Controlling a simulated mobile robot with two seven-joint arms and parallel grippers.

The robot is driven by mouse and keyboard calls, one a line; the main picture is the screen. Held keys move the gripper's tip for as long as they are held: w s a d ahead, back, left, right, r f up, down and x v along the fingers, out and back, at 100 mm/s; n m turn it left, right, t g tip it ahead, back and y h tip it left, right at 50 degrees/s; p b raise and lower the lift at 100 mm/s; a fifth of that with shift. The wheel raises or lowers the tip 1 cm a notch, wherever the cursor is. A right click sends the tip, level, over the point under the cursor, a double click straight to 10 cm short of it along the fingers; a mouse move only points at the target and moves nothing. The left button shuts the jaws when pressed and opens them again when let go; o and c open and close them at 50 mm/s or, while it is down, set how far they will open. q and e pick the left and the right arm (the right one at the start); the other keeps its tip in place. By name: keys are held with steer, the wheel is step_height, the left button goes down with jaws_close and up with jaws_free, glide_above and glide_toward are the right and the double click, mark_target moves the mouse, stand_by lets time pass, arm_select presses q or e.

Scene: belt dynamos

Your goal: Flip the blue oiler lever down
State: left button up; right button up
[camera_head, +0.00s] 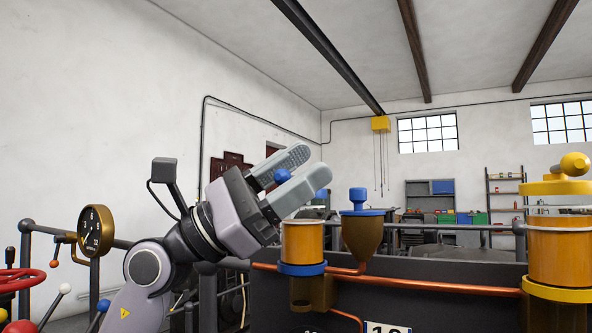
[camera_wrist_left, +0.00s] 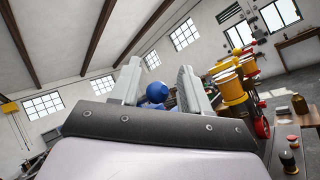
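The blue oiler (camera_head: 303,243) is an amber glass cylinder with blue bands, standing on the dark machine in the middle of the head view. Its blue lever knob (camera_head: 283,175) shows between the fingers of my left gripper, and it also shows in the left wrist view (camera_wrist_left: 157,92). My left gripper (camera_head: 300,168) is above the oiler, tilted up to the right. Its fingers are apart on either side of the knob, with gaps visible in the wrist view. The lever's stem and the oiler's top are hidden behind the gripper. My right gripper is out of view.
A brass cup with a blue cap (camera_head: 360,225) stands just right of the blue oiler. A yellow oiler (camera_head: 560,245) with a yellow lever stands farther right. A copper pipe (camera_head: 430,284) runs along the machine. A gauge (camera_head: 96,231) and a red handwheel (camera_head: 18,280) are at left.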

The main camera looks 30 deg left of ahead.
arm_select(q)
steer(key=b+v, duration=0.2)
steer(key=v, duration=0.5)
steer(key=shift+f, duration=0.1)
stand_by(0.5)
